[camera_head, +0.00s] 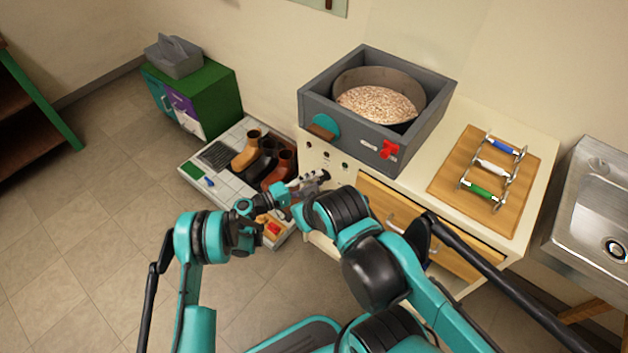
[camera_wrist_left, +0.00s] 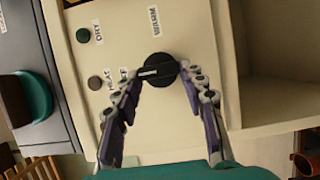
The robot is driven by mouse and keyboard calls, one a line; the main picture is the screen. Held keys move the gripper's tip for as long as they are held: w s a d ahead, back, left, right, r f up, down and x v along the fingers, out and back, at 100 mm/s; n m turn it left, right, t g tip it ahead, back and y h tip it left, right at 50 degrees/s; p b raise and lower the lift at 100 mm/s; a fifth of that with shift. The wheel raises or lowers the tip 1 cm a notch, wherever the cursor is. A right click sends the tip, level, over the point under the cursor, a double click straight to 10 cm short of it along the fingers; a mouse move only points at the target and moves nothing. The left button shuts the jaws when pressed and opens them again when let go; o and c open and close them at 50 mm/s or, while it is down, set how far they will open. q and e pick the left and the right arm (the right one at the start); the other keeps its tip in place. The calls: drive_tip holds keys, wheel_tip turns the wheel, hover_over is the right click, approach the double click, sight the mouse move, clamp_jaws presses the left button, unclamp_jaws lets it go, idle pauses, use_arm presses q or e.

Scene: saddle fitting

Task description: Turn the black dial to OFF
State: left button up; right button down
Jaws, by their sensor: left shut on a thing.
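The black dial (camera_wrist_left: 158,70) is on the cream front panel, between the fingertips of my left gripper (camera_wrist_left: 160,78) in the left wrist view. The fingers are shut on it from both sides. A white pointer line on the dial points left in that view. The word WARM is printed above the dial there; other labels to its left are partly hidden by a finger, and I cannot read OFF. In the head view my left gripper (camera_head: 312,181) is at the cabinet front, below the grey basin. My right gripper is not in view.
A grey box with a round pan of grains (camera_head: 376,103) tops the cabinet, with a red valve handle (camera_head: 389,150). A wooden board (camera_head: 450,175) carries coloured handles. Boots (camera_head: 247,153) stand on a floor tray at left. A sink (camera_head: 600,205) is at right.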

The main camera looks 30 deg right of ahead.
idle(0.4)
use_arm(q)
drive_tip(key=o, duration=1.2)
drive_tip(key=shift+c, duration=0.2)
drive_tip(key=shift+a, duration=0.1)
drive_tip(key=a, duration=1.2)
